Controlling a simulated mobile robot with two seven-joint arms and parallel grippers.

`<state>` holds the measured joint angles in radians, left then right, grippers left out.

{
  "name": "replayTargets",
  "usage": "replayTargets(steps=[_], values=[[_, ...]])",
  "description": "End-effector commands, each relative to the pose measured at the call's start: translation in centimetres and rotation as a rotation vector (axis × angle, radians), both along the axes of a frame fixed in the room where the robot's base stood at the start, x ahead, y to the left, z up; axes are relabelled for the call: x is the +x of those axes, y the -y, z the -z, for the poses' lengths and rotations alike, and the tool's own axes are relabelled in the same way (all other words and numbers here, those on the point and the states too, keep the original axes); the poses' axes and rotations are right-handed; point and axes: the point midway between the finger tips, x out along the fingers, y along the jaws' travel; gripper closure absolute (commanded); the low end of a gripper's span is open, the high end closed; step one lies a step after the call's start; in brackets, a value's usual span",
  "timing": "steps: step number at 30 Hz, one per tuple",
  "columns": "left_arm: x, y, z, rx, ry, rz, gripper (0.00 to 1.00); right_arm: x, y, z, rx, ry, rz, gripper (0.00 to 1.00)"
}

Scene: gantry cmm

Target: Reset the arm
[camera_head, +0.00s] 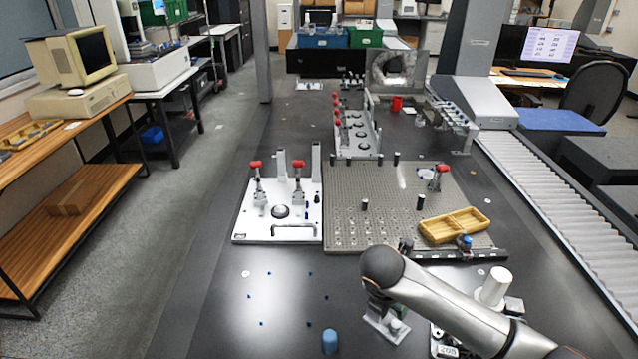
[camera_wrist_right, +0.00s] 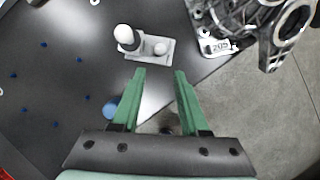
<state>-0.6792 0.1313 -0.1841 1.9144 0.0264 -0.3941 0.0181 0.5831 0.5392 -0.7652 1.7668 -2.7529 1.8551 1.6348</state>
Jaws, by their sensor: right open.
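My right arm (camera_head: 460,308) comes in from the lower right of the head view and reaches over the front of the dark table. Its wrist bends down, and the arm mostly hides the gripper there. In the right wrist view my right gripper (camera_wrist_right: 160,73) has its two green fingers spread apart with nothing between them. Just beyond the fingertips is a light grey bracket (camera_wrist_right: 152,50) with a pale rounded knob. It also shows below the wrist in the head view (camera_head: 387,325). My left gripper is not in view.
A blue cylinder (camera_head: 330,341) stands near the table front, left of the arm. A metal casting labelled 205 (camera_wrist_right: 270,30) lies near the table edge. Behind are a perforated plate (camera_head: 385,205) with a yellow tray (camera_head: 455,225) and a white clamp plate (camera_head: 258,228). The front-left tabletop is mostly clear.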

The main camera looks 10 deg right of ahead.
Motion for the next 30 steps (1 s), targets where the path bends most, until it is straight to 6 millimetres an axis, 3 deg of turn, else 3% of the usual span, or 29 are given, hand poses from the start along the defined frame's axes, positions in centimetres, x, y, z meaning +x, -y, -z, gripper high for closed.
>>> replayTargets(steps=[2, 5, 8, 10, 13, 15, 18, 21, 24, 27, 30], values=[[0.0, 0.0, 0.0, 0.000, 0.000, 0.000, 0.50, -0.3, -0.7, 0.5, 0.029, -0.015, -0.024, 0.56], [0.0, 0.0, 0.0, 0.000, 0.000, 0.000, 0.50, -1.5, -3.6, 2.3, 0.147, -0.064, -0.110, 0.56], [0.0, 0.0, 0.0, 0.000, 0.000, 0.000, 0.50, -4.0, -9.0, 4.4, 0.375, -0.128, -0.249, 0.56], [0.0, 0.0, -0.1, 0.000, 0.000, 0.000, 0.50, -6.3, -13.8, 5.0, 0.591, -0.159, -0.349, 0.56], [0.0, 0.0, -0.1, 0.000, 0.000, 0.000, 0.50, -9.2, -19.9, 3.9, 0.912, -0.152, -0.441, 0.56], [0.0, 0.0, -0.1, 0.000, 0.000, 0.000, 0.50, -10.5, -23.3, 2.0, 1.132, -0.111, -0.461, 0.56], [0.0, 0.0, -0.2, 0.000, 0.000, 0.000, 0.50, -11.3, -26.5, -1.4, 1.425, -0.012, -0.425, 0.56], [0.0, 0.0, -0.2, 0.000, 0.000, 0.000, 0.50, -10.7, -27.5, -4.8, 1.675, 0.131, -0.305, 0.56], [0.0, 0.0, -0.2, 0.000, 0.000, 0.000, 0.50, -9.0, -26.4, -7.2, 1.860, 0.297, -0.107, 0.56], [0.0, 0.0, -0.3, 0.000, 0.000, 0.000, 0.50, -6.9, -23.6, -7.6, 1.963, 0.461, 0.160, 0.56], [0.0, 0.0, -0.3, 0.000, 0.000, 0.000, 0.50, -5.4, -19.7, -5.8, 1.975, 0.599, 0.474, 0.56]])
